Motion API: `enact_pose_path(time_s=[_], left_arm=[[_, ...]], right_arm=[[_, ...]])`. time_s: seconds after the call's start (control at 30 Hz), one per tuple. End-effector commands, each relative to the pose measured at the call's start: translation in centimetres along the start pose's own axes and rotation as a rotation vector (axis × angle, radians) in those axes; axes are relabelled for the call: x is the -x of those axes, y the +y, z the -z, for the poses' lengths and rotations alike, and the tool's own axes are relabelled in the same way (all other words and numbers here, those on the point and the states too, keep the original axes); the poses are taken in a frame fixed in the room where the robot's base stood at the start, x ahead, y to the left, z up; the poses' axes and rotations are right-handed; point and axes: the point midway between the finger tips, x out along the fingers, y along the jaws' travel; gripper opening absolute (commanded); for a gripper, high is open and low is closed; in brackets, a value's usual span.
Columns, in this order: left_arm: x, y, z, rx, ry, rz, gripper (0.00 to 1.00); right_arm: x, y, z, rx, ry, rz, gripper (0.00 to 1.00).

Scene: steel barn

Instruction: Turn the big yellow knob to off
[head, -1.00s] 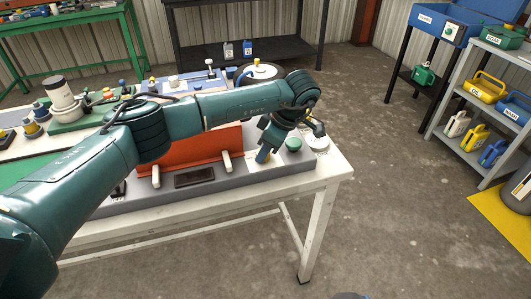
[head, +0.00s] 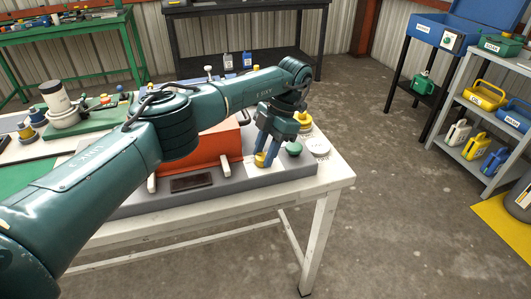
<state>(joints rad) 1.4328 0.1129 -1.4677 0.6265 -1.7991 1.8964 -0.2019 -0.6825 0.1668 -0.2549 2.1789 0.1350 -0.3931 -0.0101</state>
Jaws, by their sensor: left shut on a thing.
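A yellow knob (head: 260,159) stands on a pale plate (head: 266,169) on the grey panel, near the front right of the white bench. My left gripper (head: 266,158) comes down on it from above with blue fingers on either side, and it is shut on the knob. The fingers hide part of the knob, and I cannot read its setting. Another yellow round thing (head: 305,121) sits behind the gripper, partly hidden. My right gripper is not in view.
A green knob (head: 294,149) and a white round disc (head: 317,146) are close to the right of the gripper. An orange-red box (head: 215,150) stands close on the left, with a dark plate (head: 193,183) before it. The floor right of the white bench (head: 285,187) is clear.

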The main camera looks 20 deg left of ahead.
Motion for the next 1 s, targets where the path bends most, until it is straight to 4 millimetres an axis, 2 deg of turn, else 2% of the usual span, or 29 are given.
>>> enact_pose_path(time_s=[0.4,1.0], left_arm=[[-0.03,0.24,0.03,0.243,0.0,0.1,0.09],[-0.02,0.25,0.04,0.307,0.0,0.127,0.09]], right_arm=[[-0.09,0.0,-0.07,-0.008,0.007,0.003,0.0],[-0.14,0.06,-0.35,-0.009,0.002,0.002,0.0]])
